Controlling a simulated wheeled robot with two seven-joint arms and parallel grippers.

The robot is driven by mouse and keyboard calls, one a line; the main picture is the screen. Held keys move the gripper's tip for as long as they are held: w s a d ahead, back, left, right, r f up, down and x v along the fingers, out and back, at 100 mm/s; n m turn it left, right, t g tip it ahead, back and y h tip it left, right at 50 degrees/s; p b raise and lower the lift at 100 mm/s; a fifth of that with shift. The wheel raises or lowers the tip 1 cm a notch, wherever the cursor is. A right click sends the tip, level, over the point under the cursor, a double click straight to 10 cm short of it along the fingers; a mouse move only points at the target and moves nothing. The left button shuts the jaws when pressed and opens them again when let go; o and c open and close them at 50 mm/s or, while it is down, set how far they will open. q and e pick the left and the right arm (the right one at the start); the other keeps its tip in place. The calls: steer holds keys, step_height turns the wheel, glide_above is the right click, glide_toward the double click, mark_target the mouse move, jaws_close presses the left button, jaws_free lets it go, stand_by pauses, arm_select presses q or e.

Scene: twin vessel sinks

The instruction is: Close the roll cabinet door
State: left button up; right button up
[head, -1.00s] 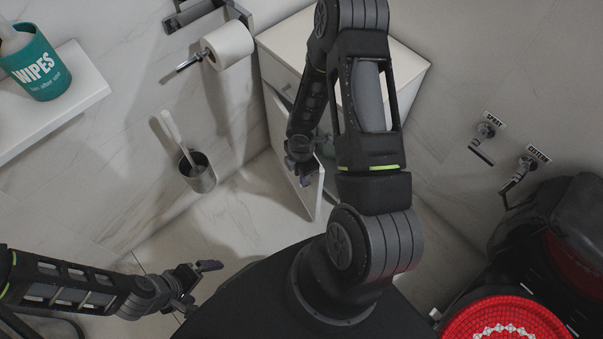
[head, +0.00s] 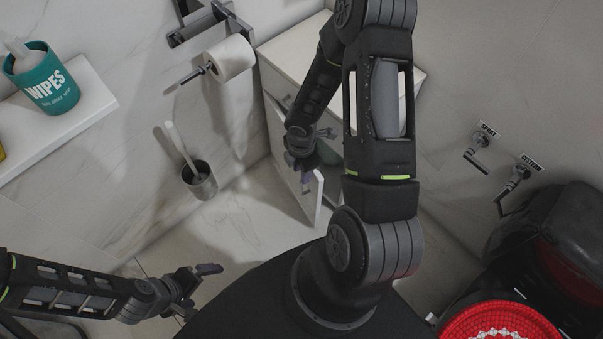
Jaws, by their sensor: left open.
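The white cabinet (head: 300,48) stands against the wall at the upper middle of the head view. Its door (head: 317,200) is ajar, standing out from the cabinet front with its free edge toward me. A greenish item shows dimly inside the opening. My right gripper (head: 308,176) is low by the cabinet front, close against the door. I cannot tell whether it touches the door, nor how far its jaws are apart. My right arm hides part of the cabinet. My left gripper (head: 197,283) is open and empty at the lower left, away from the cabinet.
A toilet paper roll (head: 231,57) hangs on the wall left of the cabinet. Below it is a toilet brush in a metal holder (head: 200,180). A shelf (head: 70,122) holds a teal wipes tub (head: 47,88). Wall valves (head: 476,152) are at right. Floor left of the door is clear.

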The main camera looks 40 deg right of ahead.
steer(key=shift+r, duration=0.25)
steer(key=shift+c, duration=0.2)
steer(key=shift+w+a, duration=0.1)
steer(key=shift+c, duration=0.8)
steer(key=w+a, duration=0.1)
steer(key=a, duration=0.1)
steer(key=w+a+f+n+b, duration=0.1)
steer(key=a, duration=0.2)
steer(key=w+a+n+b, duration=0.1)
steer(key=w+a, duration=0.1)
steer(key=shift+a+f+t, duration=0.2)
steer(key=shift+a+t, duration=0.1)
steer(key=c, duration=0.4)
steer(key=a+n+b, duration=0.1)
steer(key=a+n, duration=0.1)
steer(key=w+a+n+h+b, duration=0.1)
steer(key=a+n, duration=0.1)
steer(key=a, duration=0.1)
steer(key=w+a+n+h+b, duration=0.1)
steer(key=a+n, duration=0.1)
steer(key=shift+w+a+f, duration=0.1)
steer(key=shift+a+f, duration=0.1)
steer(key=shift+f, duration=0.1)
jaws_close()
steer(key=s+d+r+n+g+h, duration=0.2)
steer(key=d+r+n+h, duration=0.2)
steer(key=r+n+h, duration=0.3)
steer(key=shift+d+r+n+b, duration=0.2)
steer(key=shift+r+n+b, duration=0.15)
steer(key=shift+r+n, duration=0.7)
